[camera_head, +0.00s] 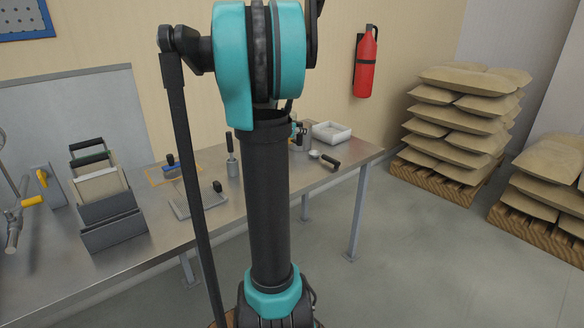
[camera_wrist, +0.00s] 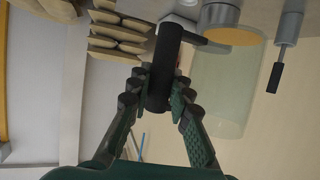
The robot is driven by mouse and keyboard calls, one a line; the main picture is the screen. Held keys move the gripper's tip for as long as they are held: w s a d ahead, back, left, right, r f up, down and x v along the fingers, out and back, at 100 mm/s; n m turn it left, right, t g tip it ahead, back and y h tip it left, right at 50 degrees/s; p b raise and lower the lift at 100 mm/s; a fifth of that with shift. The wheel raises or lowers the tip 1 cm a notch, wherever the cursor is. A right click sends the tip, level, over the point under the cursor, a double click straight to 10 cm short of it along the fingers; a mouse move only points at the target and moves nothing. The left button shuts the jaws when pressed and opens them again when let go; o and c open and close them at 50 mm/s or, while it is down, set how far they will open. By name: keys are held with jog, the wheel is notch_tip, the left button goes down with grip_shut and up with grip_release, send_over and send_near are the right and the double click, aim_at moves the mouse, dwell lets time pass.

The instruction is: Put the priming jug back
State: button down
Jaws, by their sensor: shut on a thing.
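In the wrist view, my gripper (camera_wrist: 160,92) is shut on an upright-looking black handle, with a finger on each side of it. A short black arm joins this handle to the priming jug (camera_wrist: 222,95), a pale see-through cylinder. An ochre round face and a grey band show at the jug's top end in this picture, which seems upside down. In the head view, my arm's column hides most of the gripper; a greyish cylinder (camera_head: 305,140) beside it at the bench's far end is probably the jug. I cannot tell whether it touches the bench.
The steel bench (camera_head: 180,238) carries a scoop (camera_head: 325,160), a white tray (camera_head: 332,132), a black-handled tool (camera_head: 232,162), a perforated plate (camera_head: 190,205) and grey bins (camera_head: 113,230). Sacks on pallets (camera_head: 465,120) stand at right. The floor between is clear.

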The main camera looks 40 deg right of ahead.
notch_tip(320, 180, down, 15)
jog(key=shift+s+r, duration=0.1)
jog(key=shift+r, duration=0.05)
dwell(0.4)
jog(key=c, duration=1.4)
grip_release()
jog(key=shift+a, duration=0.15)
jog(key=v, duration=1.1)
jog(key=s+a+f+n+y, duration=0.3)
jog(key=s+a+n+y, duration=0.1)
jog(key=a, duration=0.6)
jog(key=s+a+f+n+y, duration=0.4)
jog(key=s+a, duration=0.3)
jog(key=a, duration=0.4)
jog(key=s+a+f+n+g+y, duration=0.1)
jog(key=s+a+f+n+y, duration=0.3)
jog(key=a, duration=0.6)
jog(key=shift+s+a+n+y, duration=0.2)
jog(key=shift+s+n+y, duration=0.1)
jog(key=shift+s+n, duration=0.55)
